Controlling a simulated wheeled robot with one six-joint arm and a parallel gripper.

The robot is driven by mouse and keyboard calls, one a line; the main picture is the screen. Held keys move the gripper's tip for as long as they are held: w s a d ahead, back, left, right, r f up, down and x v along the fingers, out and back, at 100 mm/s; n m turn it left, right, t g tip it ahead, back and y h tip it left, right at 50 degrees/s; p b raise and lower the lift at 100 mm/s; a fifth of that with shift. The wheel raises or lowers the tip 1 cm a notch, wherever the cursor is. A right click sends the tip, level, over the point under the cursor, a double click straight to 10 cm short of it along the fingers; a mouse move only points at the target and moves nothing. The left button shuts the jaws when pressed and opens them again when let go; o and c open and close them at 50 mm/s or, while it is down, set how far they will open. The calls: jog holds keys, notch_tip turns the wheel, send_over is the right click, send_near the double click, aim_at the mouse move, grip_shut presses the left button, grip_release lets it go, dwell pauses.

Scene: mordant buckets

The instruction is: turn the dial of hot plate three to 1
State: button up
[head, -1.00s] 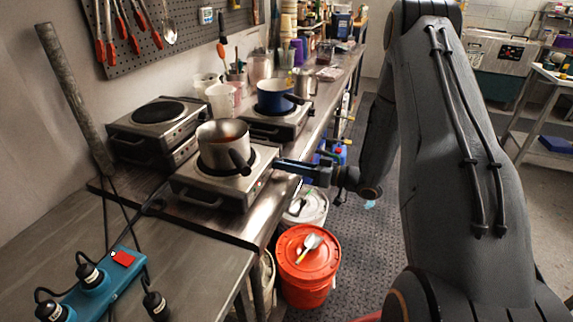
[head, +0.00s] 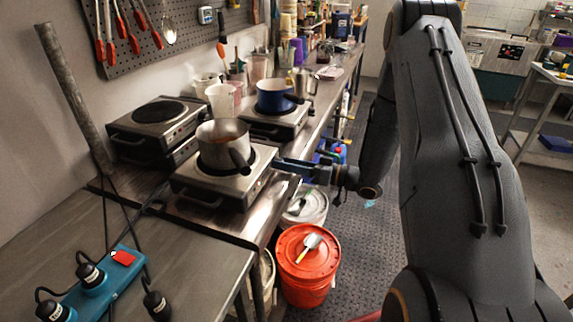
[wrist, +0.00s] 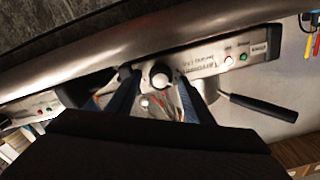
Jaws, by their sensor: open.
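The dial (wrist: 160,75), a round pale knob with a dark rim, shows on the hot plate's front panel (wrist: 205,63) in the wrist view. My gripper (wrist: 156,84) is open, with one blue finger on each side of the dial; I cannot tell whether either touches it. The dial's marks and pointer are too small to read. In the head view my gripper (head: 279,164) is at the right side of the near hot plate (head: 190,178), and hides the dial. No number on this hot plate is readable.
A steel pot (head: 222,133) with a dark handle stands on the near hot plate. A blue pot (head: 273,92) stands on the hot plate behind. Another hot plate (head: 152,127) is stacked at left. An orange bucket (head: 308,270) stands on the floor below.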

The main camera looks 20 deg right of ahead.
jog(key=b+v, duration=0.2)
jog(key=v, duration=0.5)
jog(key=shift+s+d, duration=0.25)
jog(key=shift+d, duration=0.05)
jog(key=w+h, duration=0.6)
jog(key=s+a+r+m+g+h, duration=0.1)
jog(key=s+a+m+g+h, duration=0.1)
jog(key=s, duration=0.7)
jog(key=s+a+r+m+g+h, duration=0.1)
jog(key=s+a+m+g+h, duration=0.1)
jog(key=s, duration=0.6)
jog(key=s+a+r+m+g+h, duration=0.1)
jog(key=s+g+h, duration=0.3)
jog(key=s, duration=0.5)
jog(key=shift+s+a+r+m+g+h, duration=0.3)
jog(key=shift+s+a+r+m+g, duration=0.15)
jog(key=shift+a+g, duration=0.4)
jog(key=shift+w, duration=0.15)
jog(key=shift+c, duration=0.2)
